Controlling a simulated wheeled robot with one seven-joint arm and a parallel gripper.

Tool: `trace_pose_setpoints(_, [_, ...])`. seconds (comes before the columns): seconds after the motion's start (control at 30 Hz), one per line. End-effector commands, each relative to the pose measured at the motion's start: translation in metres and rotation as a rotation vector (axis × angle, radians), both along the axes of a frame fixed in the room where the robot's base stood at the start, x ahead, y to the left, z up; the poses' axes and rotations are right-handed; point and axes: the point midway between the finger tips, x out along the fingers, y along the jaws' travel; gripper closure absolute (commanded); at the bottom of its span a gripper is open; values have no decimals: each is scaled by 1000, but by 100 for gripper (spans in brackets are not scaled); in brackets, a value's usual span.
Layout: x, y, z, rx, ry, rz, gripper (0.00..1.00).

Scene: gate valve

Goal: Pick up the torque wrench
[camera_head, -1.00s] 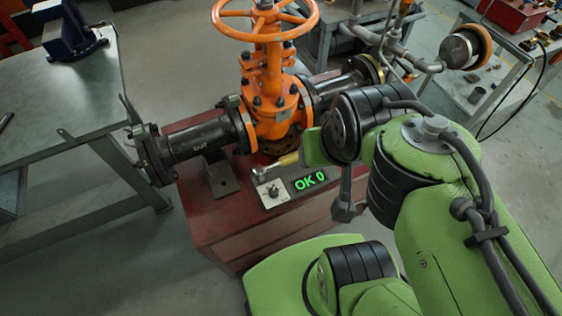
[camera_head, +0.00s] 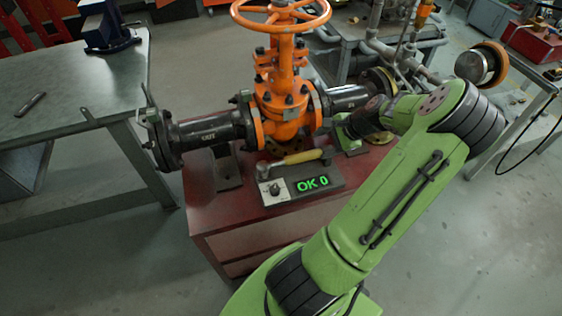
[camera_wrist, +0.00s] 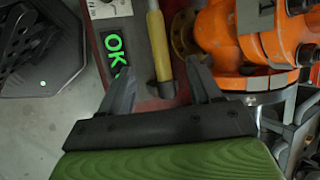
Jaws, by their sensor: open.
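I cannot tell how far above the wrench the fingers are. In the head view, my arm reaches to the right end of the wrench, and the fingers are hard to make out.
The orange gate valve (camera_head: 283,95) with black pipes stands right behind the wrench. The display box (camera_head: 300,187) reads "OK 0" in front of it. The red cabinet (camera_head: 235,225) carries them. A grey workbench (camera_head: 75,80) stands left, with clear floor between.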

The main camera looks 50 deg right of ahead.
Motion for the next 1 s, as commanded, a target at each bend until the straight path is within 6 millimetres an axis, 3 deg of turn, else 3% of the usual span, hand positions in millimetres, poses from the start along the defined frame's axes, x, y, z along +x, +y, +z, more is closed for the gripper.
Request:
trace_pose_setpoints(0.33, [46, 12, -71, 4, 2, 9, 37])
trace_pose_setpoints(0.57, [59, 14, -91, 1, 3, 8, 37])
trace_pose_setpoints(0.8, [81, 20, -127, 1, 4, 10, 37])
trace_pose_setpoints(1.0, [83, 20, -127, -2, 5, 8, 37])
